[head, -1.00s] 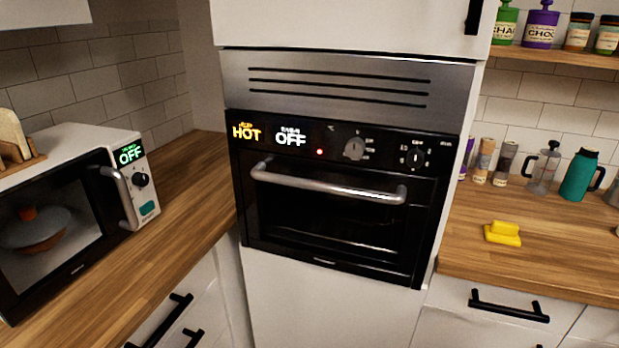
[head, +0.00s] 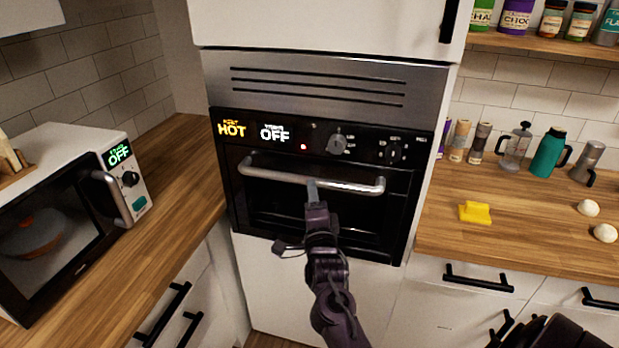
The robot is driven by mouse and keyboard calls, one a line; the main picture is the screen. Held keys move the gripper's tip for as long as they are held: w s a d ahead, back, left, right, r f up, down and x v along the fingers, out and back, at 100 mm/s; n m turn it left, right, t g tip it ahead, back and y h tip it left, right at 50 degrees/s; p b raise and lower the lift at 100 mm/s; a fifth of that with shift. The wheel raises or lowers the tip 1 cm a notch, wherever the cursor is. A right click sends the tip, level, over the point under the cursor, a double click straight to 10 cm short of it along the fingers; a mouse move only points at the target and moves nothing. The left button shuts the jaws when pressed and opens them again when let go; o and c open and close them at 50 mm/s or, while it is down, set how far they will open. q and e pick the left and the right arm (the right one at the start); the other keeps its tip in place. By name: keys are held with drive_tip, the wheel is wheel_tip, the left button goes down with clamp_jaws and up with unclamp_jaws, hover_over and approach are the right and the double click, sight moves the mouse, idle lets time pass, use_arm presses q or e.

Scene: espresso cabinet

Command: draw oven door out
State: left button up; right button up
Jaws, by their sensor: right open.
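The black built-in oven has its door (head: 285,215) shut, with a dark glass window. A silver bar handle (head: 355,186) runs across the top of the door. My right gripper (head: 313,190) is at the middle of this handle, with a grey fingertip overlapping the bar in the picture. It is open; I cannot tell whether the bar lies between the fingers or whether they touch it. My forearm hides part of the door's lower edge. My left gripper is not in view.
A microwave (head: 75,215) stands on the left wooden counter. The right counter holds a yellow sponge-like block (head: 475,213), a teal flask (head: 549,153) and a French press (head: 515,146). The oven panel has a knob (head: 337,144) above the handle. White drawers with black handles flank the oven cabinet.

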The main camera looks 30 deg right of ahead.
sight(329, 166)
drive_tip(key=p+x, duration=0.1)
drive_tip(key=x, duration=0.3)
drive_tip(key=shift+w+r, duration=0.1)
drive_tip(key=shift+w, duration=0.15)
drive_tip(key=shift+w+d+p, duration=0.3)
drive_tip(key=shift+w, duration=0.2)
clamp_jaws()
